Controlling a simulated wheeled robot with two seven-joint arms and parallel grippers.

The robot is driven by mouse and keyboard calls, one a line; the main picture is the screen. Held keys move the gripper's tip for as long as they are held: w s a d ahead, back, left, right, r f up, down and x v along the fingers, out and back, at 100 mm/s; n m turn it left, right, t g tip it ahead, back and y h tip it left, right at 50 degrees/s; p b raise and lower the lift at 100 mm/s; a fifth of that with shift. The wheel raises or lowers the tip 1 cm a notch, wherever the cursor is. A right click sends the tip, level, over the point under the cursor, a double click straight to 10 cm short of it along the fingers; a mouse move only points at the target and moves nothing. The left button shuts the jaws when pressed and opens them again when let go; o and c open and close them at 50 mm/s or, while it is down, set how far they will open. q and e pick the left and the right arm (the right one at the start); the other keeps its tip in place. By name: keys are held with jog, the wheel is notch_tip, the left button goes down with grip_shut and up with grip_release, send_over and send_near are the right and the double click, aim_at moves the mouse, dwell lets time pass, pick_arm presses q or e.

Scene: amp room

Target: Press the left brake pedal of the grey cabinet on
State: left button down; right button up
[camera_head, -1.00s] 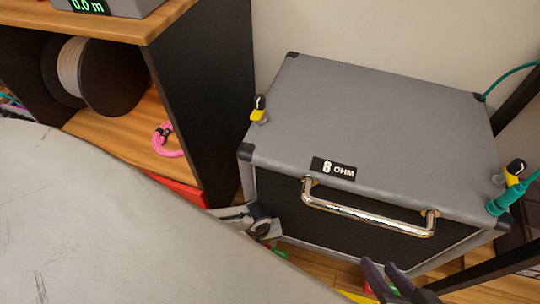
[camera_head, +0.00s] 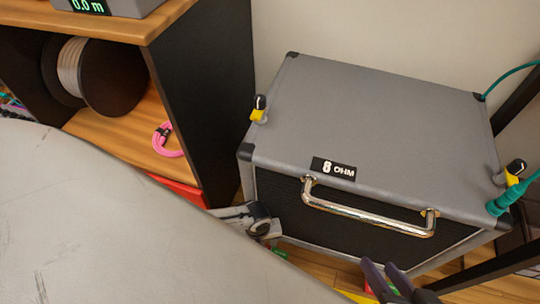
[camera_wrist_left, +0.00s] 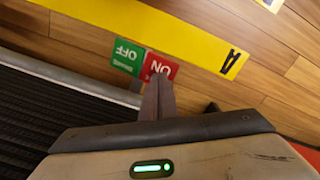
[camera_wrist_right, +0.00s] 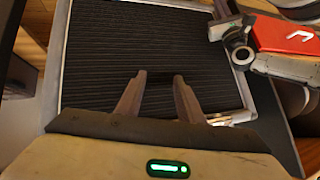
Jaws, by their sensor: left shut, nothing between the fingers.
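The grey cabinet (camera_head: 385,115), labelled 8 OHM, stands below me with a chrome handle on its front edge. In the left wrist view a red ON plate (camera_wrist_left: 160,67) and a green OFF plate (camera_wrist_left: 127,57) sit side by side near the floor at the cabinet's foot, upside down. My left gripper (camera_wrist_left: 158,80) is shut and empty, its tips at the edge of the ON plate; I cannot tell whether they touch. My right gripper (camera_head: 380,264) is open and empty before the cabinet's front grille (camera_wrist_right: 150,50). The left gripper's fingers are hidden in the head view.
A wooden shelf (camera_head: 120,140) with a cable spool (camera_head: 95,75) and pink cable (camera_head: 168,140) stands left of the cabinet. A teal cable plug (camera_head: 505,200) is at its right corner. A yellow floor strip (camera_wrist_left: 190,35) marked A runs past the plates.

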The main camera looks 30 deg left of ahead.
jog(key=shift+r, duration=0.1)
dwell(0.5)
